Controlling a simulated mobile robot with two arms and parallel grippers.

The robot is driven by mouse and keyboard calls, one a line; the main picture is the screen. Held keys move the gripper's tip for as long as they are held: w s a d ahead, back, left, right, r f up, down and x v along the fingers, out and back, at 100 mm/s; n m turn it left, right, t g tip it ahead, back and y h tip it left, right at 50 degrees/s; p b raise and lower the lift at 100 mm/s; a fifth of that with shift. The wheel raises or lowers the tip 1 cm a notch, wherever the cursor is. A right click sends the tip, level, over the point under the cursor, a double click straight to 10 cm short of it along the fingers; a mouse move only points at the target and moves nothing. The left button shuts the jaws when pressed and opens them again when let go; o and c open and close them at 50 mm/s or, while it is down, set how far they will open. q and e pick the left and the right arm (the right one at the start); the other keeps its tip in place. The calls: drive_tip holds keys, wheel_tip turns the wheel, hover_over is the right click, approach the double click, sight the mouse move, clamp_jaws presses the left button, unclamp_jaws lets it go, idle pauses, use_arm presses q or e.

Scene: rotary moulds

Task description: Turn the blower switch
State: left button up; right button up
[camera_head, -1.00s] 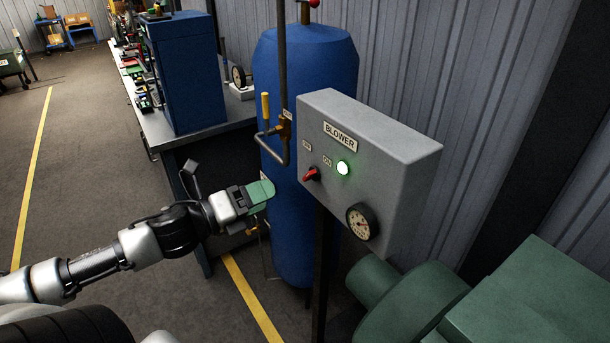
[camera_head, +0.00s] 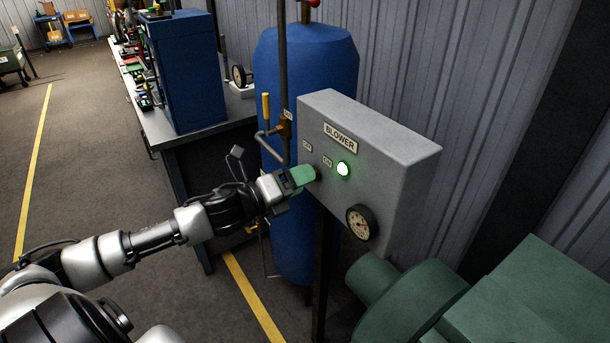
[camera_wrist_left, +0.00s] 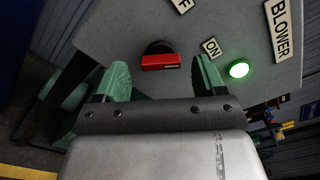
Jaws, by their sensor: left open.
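The grey blower box (camera_head: 385,140) carries a BLOWER label, OFF and ON labels, a lit green lamp (camera_head: 343,169) and a round gauge (camera_head: 361,222). The red switch handle (camera_wrist_left: 161,62) sits on a black round base in the left wrist view. In the head view my gripper hides the switch. My left gripper (camera_head: 306,175) is at the switch. In the left wrist view its green fingers (camera_wrist_left: 162,78) are open, one on each side of the red handle, with gaps to both. My right gripper is not in view.
A blue tank (camera_head: 300,80) with a pipe and a yellow-handled valve (camera_head: 266,106) stands behind the box. A green machine (camera_head: 520,300) is at the lower right. A workbench (camera_head: 175,128) with a blue cabinet is at the left back.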

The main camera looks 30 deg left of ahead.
use_arm(q)
drive_tip(key=shift+x, duration=0.85)
drive_tip(key=c, duration=0.9)
